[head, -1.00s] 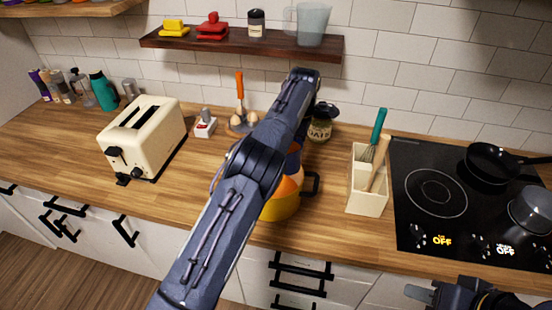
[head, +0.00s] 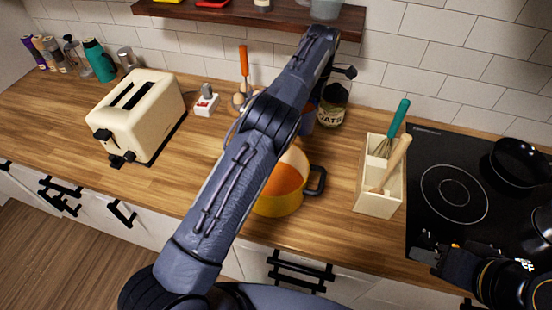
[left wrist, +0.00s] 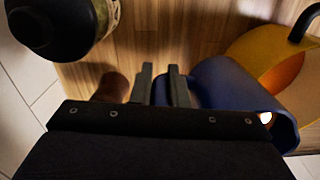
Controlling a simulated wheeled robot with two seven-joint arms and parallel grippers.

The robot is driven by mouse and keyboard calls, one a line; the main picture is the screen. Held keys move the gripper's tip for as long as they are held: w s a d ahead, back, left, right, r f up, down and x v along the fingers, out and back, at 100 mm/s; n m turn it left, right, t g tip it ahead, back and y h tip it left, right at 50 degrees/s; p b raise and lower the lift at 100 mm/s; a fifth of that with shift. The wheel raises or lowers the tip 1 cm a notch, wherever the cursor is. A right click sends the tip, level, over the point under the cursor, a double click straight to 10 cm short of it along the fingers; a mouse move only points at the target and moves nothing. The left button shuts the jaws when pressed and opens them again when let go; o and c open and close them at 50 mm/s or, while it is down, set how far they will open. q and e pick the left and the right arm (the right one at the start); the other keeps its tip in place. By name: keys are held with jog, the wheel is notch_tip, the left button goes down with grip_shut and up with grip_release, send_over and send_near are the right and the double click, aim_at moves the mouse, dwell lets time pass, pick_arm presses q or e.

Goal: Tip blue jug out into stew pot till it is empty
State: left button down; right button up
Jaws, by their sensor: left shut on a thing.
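The stew pot (head: 278,204) is yellow with a dark handle and stands on the wooden counter. Its inside looks orange and cream, and my left arm covers part of it. It also shows at the right of the left wrist view (left wrist: 258,45). The blue jug (left wrist: 225,85) is tilted in the left wrist view, its open end at the right near the pot. I cannot tell whether anything flows from it. My left gripper (left wrist: 161,85) is shut on the jug, and my arm hides it in the head view. My right gripper (head: 428,256) is by the hob's front edge, its opening unclear.
A utensil holder (head: 378,205) stands right of the pot, beside the black hob (head: 440,180) with pans. An oats jar (head: 332,105) is behind the pot. A cream toaster (head: 140,115) stands at the left. A wall shelf (head: 230,15) hangs above. The front left counter is clear.

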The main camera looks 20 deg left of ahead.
pick_arm(q)
jog(key=shift+w+f, duration=0.1)
jog(key=shift+f, duration=0.55)
jog(key=shift+s+f, duration=0.25)
jog(key=shift+f, duration=0.2)
jog(key=shift+w+f, duration=0.1)
jog(key=shift+f, duration=2.25)
jog(key=shift+r, duration=0.1)
